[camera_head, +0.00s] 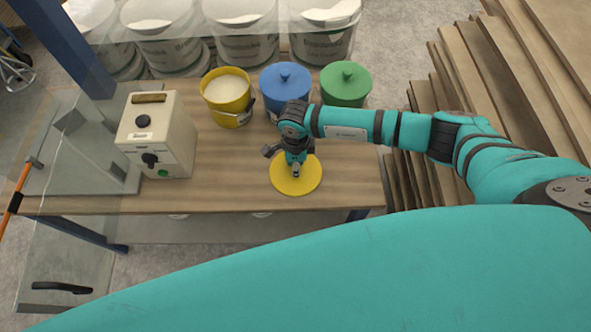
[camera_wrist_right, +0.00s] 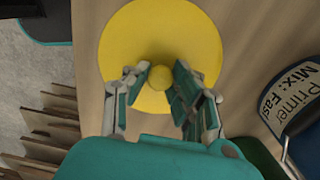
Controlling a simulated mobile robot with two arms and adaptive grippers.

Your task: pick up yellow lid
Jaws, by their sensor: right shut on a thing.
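The yellow lid (camera_head: 308,180) is a round flat disc with a small knob, at the front part of the wooden table. It also shows in the right wrist view (camera_wrist_right: 135,45), with its knob (camera_wrist_right: 158,77) between my finger pads. My right gripper (camera_head: 294,172) comes down over the lid from above and is shut on that knob, also in the right wrist view (camera_wrist_right: 160,78). I cannot tell whether the lid touches the table. My left gripper is not in view.
An open yellow bucket (camera_head: 227,92) with pale contents, a lidded blue bucket (camera_head: 285,82) and a lidded green bucket (camera_head: 346,84) stand behind the lid. A beige machine (camera_head: 155,135) stands left on the table (camera_head: 230,170). Stacked boards (camera_head: 440,90) lie at the right.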

